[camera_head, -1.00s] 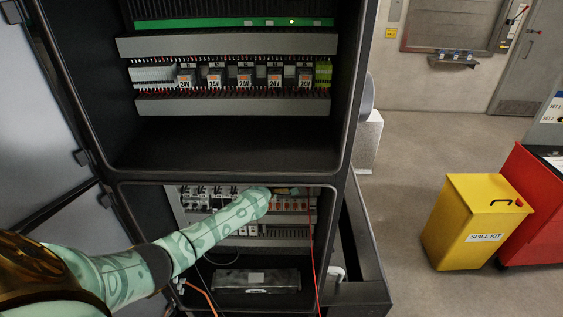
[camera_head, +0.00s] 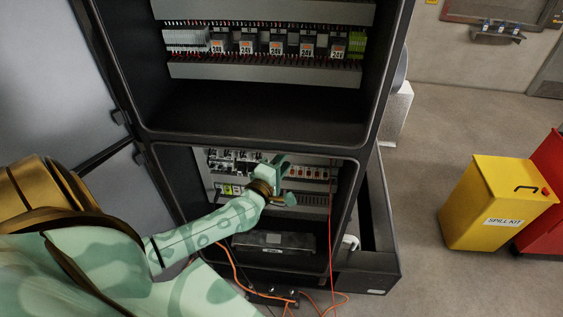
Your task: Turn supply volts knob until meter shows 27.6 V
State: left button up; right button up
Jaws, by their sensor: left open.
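My left gripper (camera_head: 286,180) reaches into the lower bay of the open cabinet, in front of the row of breakers and terminals. Its two fingers are apart, with nothing seen between them. I cannot make out whether it touches anything. A dark unit (camera_head: 268,298) with small light spots lies low in front of the cabinet, with orange leads around it. I cannot tell whether it is the supply. No volts knob or meter reading can be made out. My right gripper is not in view.
A black box (camera_head: 272,243) with a label sits at the bottom of the lower bay. A red cable (camera_head: 331,215) hangs down the bay's right side. Open cabinet door (camera_head: 70,80) at left. The yellow spill kit bin (camera_head: 490,205) stands right, with clear floor between.

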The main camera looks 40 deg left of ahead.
pick_arm(q)
jog(key=shift+s+d, duration=0.1)
jog(key=shift+s, duration=0.45)
jog(key=s+d+f+m+g+h+b, duration=0.1)
jog(key=s+f+m+g+b, duration=0.4)
jog(key=f, duration=0.7)
jog(key=s+f+m+h+b, duration=0.1)
jog(key=s+f+m, duration=0.3)
jog(key=f+m, duration=0.55)
jog(key=s+d+f+m+g+h+b, duration=0.1)
jog(key=s+f+m+g+b, duration=0.25)
jog(key=f, duration=1.15)
jog(key=s+d+f+m+g+b, duration=0.2)
jog(key=s+f+b, duration=0.6)
jog(key=s+f, duration=0.8)
jog(key=s+d+f+m+g+b, duration=0.3)
jog(key=s+d+f+g+b, duration=0.3)
jog(key=s+f, duration=0.9)
jog(key=shift+s+d+f+m+b, duration=0.35)
jog(key=shift+s+d+b, duration=0.1)
jog(key=shift+b, duration=0.7)
